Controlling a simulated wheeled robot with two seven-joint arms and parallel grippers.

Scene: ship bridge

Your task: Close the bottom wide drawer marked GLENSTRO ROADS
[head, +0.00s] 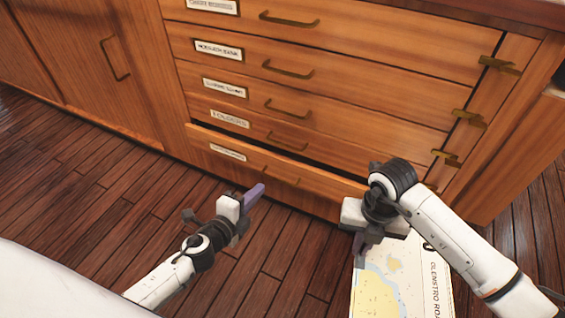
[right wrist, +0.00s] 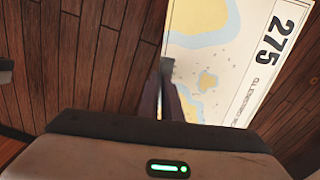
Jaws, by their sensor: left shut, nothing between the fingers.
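My right gripper (head: 361,246) is in front of the drawer's right end, shut on the edge of a chart (head: 395,285) reading "GLENSTRO RO…". In the right wrist view, the fingers (right wrist: 165,82) are at the edge of the chart (right wrist: 205,55), marked 275.
More wide drawers (head: 330,85) above are closed, with brass handles and labels. Brass latches (head: 467,117) line the cabinet's right post. A cupboard door (head: 90,60) is at left. The plank floor (head: 110,185) is clear at left.

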